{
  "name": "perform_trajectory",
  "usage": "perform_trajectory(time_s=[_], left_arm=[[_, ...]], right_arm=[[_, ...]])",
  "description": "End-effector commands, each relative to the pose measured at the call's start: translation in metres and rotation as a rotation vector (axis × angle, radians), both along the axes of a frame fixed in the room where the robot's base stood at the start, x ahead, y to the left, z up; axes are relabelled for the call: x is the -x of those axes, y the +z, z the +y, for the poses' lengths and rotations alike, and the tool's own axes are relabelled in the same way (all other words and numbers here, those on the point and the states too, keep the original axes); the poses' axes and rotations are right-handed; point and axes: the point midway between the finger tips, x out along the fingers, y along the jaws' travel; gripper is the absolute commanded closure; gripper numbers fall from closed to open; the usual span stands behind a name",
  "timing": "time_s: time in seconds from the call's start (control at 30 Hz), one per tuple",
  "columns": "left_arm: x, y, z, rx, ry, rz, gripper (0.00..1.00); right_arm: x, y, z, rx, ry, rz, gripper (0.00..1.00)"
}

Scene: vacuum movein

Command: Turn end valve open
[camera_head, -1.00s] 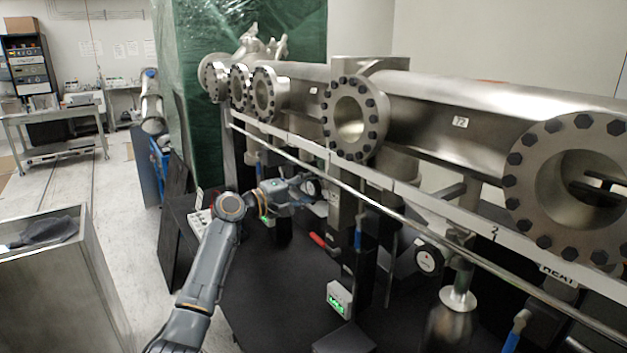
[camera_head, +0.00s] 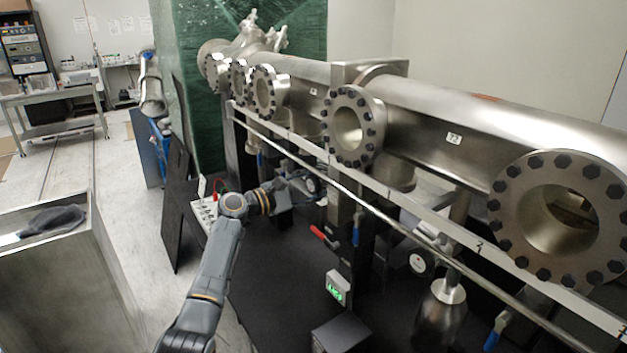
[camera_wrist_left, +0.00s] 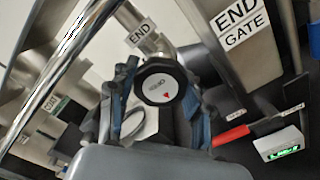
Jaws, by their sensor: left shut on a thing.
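The end valve knob (camera_wrist_left: 160,83) is black and faceted with a white face and a small red mark. It sits below a white END tag (camera_wrist_left: 142,32) in the left wrist view. My left gripper (camera_wrist_left: 156,100) is shut on the knob, with one finger on each side of it. In the head view my left gripper (camera_head: 300,187) reaches under the long rail, and its fingers and the knob are small and partly hidden there. My right gripper is in neither view.
A metal rail (camera_head: 340,183) runs along the large flanged beam pipe (camera_head: 425,125). A red-handled lever (camera_head: 322,236) and a small box with a green display (camera_head: 338,287) are near the gripper. An END GATE sign (camera_wrist_left: 245,25) is at upper right in the wrist view.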

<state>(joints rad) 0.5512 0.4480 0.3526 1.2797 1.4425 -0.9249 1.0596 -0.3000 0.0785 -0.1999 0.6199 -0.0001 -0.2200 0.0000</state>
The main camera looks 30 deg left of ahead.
Motion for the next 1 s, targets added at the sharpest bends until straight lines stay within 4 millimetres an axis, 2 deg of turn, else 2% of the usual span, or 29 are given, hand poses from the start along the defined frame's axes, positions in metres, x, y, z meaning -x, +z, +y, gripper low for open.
perform_trajectory(time_s=[0.57, 0.6, 0.67, 0.7, 1.0], left_arm=[[0.0000, -0.0002, 0.0001, 0.031, 0.001, 0.012, 0.82], [0.0000, -0.0002, 0.0001, 0.030, 0.001, 0.011, 0.43], [0.0000, -0.0002, 0.0001, 0.030, 0.001, 0.011, 0.31], [0.0000, -0.0002, 0.0001, 0.029, 0.001, 0.011, 0.27], [0.0007, -0.0002, 0.0004, 0.027, 0.000, 0.011, 0.27]], right_arm=[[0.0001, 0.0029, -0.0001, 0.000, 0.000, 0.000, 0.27], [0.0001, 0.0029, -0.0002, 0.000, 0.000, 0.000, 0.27], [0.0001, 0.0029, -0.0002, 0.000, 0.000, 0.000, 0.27], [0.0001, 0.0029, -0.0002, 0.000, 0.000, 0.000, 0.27], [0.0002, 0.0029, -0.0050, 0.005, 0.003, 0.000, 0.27]])
